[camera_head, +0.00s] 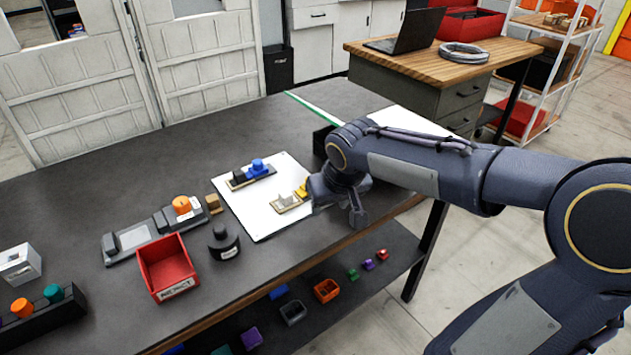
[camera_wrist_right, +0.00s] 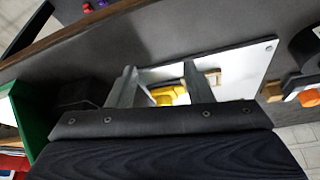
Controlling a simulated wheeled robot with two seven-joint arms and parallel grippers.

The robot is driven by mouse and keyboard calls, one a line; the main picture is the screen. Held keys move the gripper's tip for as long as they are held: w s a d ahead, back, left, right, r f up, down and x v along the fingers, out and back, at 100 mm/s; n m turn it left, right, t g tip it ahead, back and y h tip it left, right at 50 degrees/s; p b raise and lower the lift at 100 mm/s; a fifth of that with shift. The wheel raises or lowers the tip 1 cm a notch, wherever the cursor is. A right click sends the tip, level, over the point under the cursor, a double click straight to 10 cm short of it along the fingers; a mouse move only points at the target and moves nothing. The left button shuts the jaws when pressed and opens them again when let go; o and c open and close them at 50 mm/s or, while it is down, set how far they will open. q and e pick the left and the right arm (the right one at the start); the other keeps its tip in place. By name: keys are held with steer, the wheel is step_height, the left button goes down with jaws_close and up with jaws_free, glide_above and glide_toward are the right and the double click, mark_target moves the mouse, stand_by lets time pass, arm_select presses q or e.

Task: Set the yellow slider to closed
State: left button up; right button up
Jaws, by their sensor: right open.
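The yellow slider (camera_head: 301,190) sits on a beige base at the right part of a white board (camera_head: 245,218) on the dark table. My right gripper (camera_head: 338,208) is just right of it and partly hides it. In the right wrist view the yellow slider (camera_wrist_right: 168,95) shows between the two open fingers of the right gripper (camera_wrist_right: 159,72), with the white board (camera_wrist_right: 240,62) beyond. I cannot tell whether a finger touches the slider. A pale block (camera_head: 286,199) stands on the same base. My left gripper is not in view.
A blue slider with a black block (camera_head: 239,176) is farther back on the board. A red bin (camera_head: 168,270), a black round part (camera_head: 223,243) and an orange-knobbed fixture (camera_head: 182,204) stand left. A green-edged bin (camera_wrist_right: 33,105) is close in the wrist view.

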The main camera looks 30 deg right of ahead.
steer(key=w, duration=0.3)
steer(key=w+d+p, duration=0.1)
steer(key=w, duration=0.3)
steer(key=w+d, duration=0.1)
steer(key=w, duration=0.2)
steer(key=shift+w+p, duration=0.3)
steer(key=shift+p, duration=0.1)
steer(key=shift+w+f, duration=0.1)
steer(key=shift+f, duration=0.5)
jaws_close()
